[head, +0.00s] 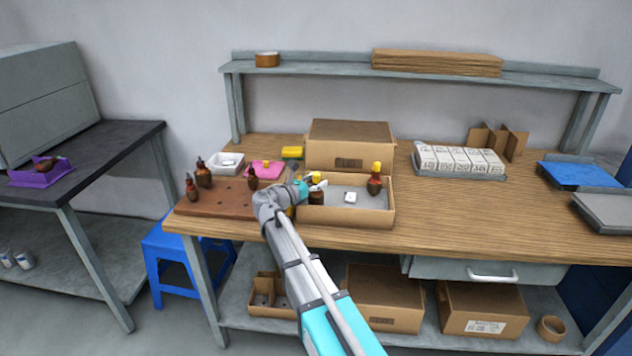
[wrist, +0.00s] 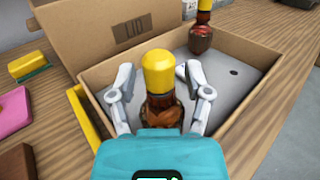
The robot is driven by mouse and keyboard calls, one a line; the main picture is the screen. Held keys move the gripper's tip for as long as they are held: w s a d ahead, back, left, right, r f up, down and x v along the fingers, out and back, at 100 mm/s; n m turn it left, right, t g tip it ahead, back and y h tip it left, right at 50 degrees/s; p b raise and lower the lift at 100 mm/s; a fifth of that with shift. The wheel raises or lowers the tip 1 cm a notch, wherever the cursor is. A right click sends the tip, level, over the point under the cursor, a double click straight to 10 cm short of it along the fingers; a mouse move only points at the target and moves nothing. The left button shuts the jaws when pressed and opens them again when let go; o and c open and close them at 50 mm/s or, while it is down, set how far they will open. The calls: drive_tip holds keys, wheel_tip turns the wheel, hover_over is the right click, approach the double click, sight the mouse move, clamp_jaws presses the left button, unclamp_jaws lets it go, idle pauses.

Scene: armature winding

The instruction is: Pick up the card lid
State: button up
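The card lid (head: 350,145) is a brown cardboard piece marked "LID", lying behind the open carton at the middle of the bench. In the wrist view the lid (wrist: 110,38) shows at the top left. My gripper (head: 308,187) is at the carton's left end, in front of the lid and apart from it. In the wrist view my gripper (wrist: 157,74) is open, its fingers on either side of a yellow-capped armature (wrist: 158,108), with gaps visible. The open carton (head: 345,216) also holds a second yellow-capped armature (head: 375,183) at its right end.
A pink tray (head: 263,170), yellow block (head: 292,152), white tray (head: 226,163) and brown board (head: 213,197) lie left of the carton. Several white boxes (head: 459,160) stand right. A shelf (head: 320,68) runs above the bench. Bare wood lies right of the carton.

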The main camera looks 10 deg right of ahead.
idle(0.4)
drive_tip(key=v, duration=1.4)
drive_tip(key=shift+w+f, duration=0.2)
drive_tip(key=shift+f, duration=0.05)
drive_tip(key=shift+c, duration=1)
drive_tip(key=shift+s+d+r, duration=0.1)
drive_tip(key=shift+s+r, duration=0.05)
drive_tip(key=shift+r, duration=0.3)
drive_tip(key=shift+d, duration=0.1)
drive_tip(key=x, duration=0.8)
drive_tip(key=shift+w+d, duration=0.2)
drive_tip(key=shift+f, duration=0.1)
